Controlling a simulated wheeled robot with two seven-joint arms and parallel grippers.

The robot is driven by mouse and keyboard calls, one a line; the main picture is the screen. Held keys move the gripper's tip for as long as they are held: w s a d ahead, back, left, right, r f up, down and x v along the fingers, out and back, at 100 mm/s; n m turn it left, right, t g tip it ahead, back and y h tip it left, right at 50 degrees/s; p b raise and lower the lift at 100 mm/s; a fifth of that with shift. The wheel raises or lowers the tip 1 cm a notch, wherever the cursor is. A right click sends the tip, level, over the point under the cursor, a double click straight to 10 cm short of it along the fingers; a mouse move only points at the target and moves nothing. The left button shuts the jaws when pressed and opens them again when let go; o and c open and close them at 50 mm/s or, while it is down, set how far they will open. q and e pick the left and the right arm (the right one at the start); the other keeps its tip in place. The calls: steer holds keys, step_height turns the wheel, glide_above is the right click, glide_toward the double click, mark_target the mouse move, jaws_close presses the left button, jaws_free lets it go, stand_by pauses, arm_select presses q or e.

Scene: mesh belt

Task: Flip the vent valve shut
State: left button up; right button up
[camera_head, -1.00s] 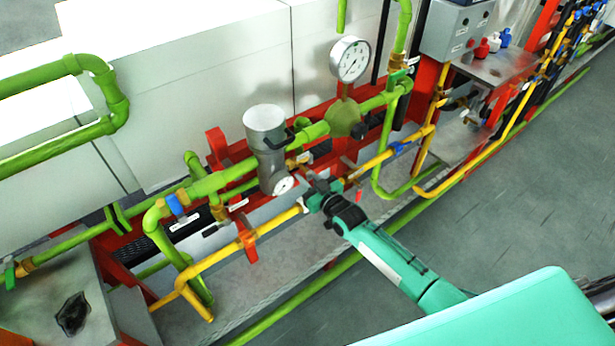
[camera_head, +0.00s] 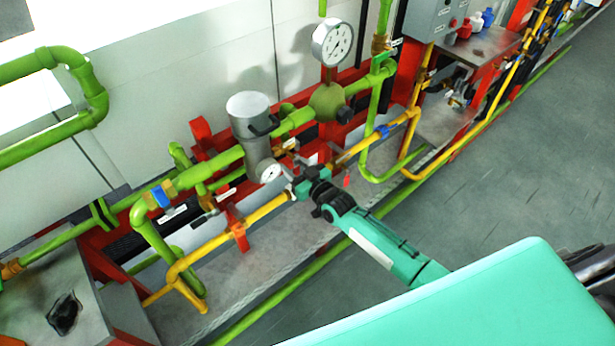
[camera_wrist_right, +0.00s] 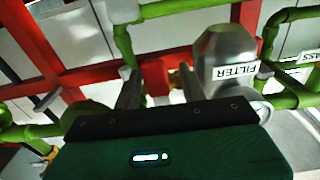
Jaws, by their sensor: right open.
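My right gripper (camera_head: 294,177) is open beside the yellow pipe, just right of the small dial under the grey filter housing (camera_head: 250,118). In the right wrist view, its two fingers (camera_wrist_right: 160,88) stand apart, with a red part (camera_wrist_right: 155,76) and some brass showing beyond the gap. The filter housing (camera_wrist_right: 226,62) with its FILTER label is right of the fingers there. I cannot tell which fitting is the vent valve. Valves with blue handles show on the green pipe at left (camera_head: 160,196) and on the yellow pipe (camera_head: 382,131). My left gripper is not in view.
Green pipes and a red frame (camera_head: 203,133) crowd the space behind my right gripper. A pressure gauge (camera_head: 333,42) stands up behind it. The yellow pipe (camera_head: 205,250) runs along the front. The grey floor (camera_head: 480,170) at right is clear.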

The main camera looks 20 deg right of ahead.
steer(key=b+v, duration=0.2)
steer(key=v, duration=1.1)
steer(key=shift+s, duration=0.1)
steer(key=s+d+f+g+h, duration=0.15)
steer(key=s+f, duration=0.25)
steer(key=f, duration=0.7)
steer(key=s+d+f+m+g+h, duration=0.1)
steer(key=s+d+f+g, duration=0.2)
steer(key=f, duration=0.7)
steer(key=s+d+f+g+h, duration=0.1)
steer(key=s+f+g+h, duration=0.3)
steer(key=f, duration=0.7)
steer(key=s+f+g, duration=0.2)
steer(key=s+f, duration=0.4)
steer(key=s, duration=0.6)
steer(key=s+a+f+g, duration=0.1)
steer(key=s+f+g, duration=0.2)
steer(key=s+f, duration=0.4)
steer(key=s+a+f+g, duration=0.1)
steer(key=s+f, duration=0.6)
steer(key=s, duration=0.9)
steer(key=shift+s+g, duration=0.3)
steer(key=shift+g, duration=0.45)
steer(key=shift+f, duration=0.1)
